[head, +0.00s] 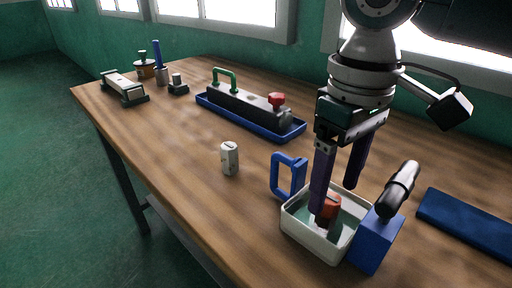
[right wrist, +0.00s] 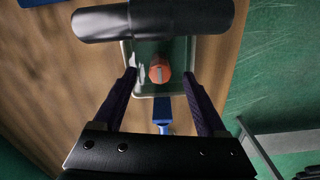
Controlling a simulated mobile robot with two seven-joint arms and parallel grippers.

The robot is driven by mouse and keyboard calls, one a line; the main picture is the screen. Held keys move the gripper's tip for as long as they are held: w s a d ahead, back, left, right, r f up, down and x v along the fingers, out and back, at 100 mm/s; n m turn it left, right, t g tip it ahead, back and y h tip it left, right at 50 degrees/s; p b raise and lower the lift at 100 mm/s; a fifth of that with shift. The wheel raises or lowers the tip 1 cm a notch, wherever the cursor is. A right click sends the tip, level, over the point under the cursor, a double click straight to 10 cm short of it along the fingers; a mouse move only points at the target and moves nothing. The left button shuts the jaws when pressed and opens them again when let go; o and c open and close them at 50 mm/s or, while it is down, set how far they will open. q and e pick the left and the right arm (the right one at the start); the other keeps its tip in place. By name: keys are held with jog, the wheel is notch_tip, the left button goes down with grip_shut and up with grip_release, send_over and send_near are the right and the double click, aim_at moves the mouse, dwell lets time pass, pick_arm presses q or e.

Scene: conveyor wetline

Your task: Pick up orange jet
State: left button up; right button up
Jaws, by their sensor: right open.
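The orange jet (head: 331,206) is a small orange-red piece standing in a white tray (head: 293,229) with pale green liquid in it. From above, in the right wrist view, the jet (right wrist: 159,70) lies between the two finger ends. My right gripper (head: 335,198) is open and points down over the tray, with one dark finger on each side of the jet. In the right wrist view, bare room shows between the jet and each finger of the gripper (right wrist: 160,76). The jet's lower part is partly hidden in the head view. My left gripper is not in view.
A blue handle (head: 275,176) and a blue block (head: 376,240) with a black cylinder (head: 401,188) flank the tray closely. A white-grey cylinder (head: 229,158) stands to the left. A blue tray (head: 247,125) with a green-handled fixture lies behind. The front-left table is clear.

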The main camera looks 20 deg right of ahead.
aim_at(330, 197)
jog(key=f+b, duration=0.1)
jog(key=f, duration=0.4)
jog(key=shift+w, duration=0.2)
grip_shut()
dwell(0.3)
